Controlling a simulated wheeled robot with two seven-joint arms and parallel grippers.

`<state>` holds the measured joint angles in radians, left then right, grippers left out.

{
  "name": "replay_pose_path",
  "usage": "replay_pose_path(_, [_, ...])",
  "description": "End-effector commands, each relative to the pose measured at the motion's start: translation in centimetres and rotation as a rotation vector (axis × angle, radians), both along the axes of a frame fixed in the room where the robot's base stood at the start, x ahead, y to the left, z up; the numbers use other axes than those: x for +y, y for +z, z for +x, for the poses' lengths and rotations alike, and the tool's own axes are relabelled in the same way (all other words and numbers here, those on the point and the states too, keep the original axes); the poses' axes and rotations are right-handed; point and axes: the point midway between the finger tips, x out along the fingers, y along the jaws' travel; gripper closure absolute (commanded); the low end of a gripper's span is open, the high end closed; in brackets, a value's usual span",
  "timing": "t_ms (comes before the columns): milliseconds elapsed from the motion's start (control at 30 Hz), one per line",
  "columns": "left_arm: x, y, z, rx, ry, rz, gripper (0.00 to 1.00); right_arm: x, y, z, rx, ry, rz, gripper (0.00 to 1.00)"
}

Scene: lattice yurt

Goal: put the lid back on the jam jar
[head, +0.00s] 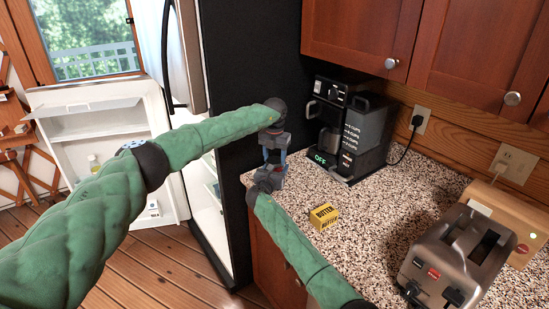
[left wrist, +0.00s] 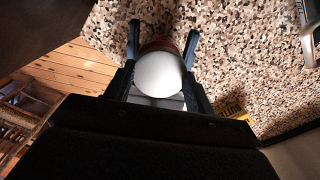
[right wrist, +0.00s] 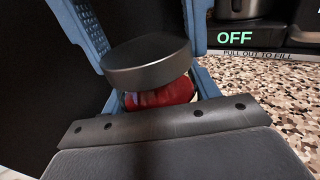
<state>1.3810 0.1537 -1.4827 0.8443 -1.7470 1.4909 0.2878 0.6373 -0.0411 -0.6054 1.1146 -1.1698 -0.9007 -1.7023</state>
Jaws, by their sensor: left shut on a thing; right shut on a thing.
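My left gripper (head: 275,140) comes from above, over the near left end of the counter, shut on the lid. In the left wrist view the round lid (left wrist: 158,76) looks pale and glossy between the blue fingers, with a strip of red beyond its edge. In the right wrist view the lid (right wrist: 148,66) is dark grey, over the red jam jar (right wrist: 160,95), and looks slightly tilted. I cannot tell whether they touch. My right gripper (right wrist: 145,40) is shut on the jar from below and beside. In the head view the grippers mostly hide jar and lid.
A yellow butter box (head: 324,215) lies on the speckled counter (head: 370,225) to the right of the grippers. A coffee maker (head: 345,130) stands behind, and a toaster (head: 458,258) is at the front right. The black fridge side (head: 245,80) rises close on the left.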

Motion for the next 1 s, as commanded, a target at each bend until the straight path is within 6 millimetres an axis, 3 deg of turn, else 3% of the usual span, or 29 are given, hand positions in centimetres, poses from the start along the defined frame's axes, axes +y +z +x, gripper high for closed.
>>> replay_pose_path(600, [0.1,0.03,0.12,-0.004,-0.852,-0.001,0.74,0.04,0.06,-0.02,-0.001,0.0,0.001,1.0])
replay_pose_path(767, [0.12,0.03,0.13,-0.004,-0.85,-0.001,0.74,0.03,0.06,-0.02,-0.001,0.0,0.001,1.0])
replay_pose_path(800, [0.13,0.03,0.13,-0.004,-0.849,-0.001,0.38,0.03,0.06,-0.02,-0.001,0.0,0.001,1.0])
replay_pose_path(867, [0.12,0.02,0.12,-0.004,-0.849,-0.001,0.27,0.02,0.07,-0.02,-0.001,0.0,0.001,1.0])
replay_pose_path(1000, [0.05,0.0,0.08,-0.003,-0.849,-0.002,0.24,0.01,0.09,-0.01,-0.001,0.0,0.001,1.0])
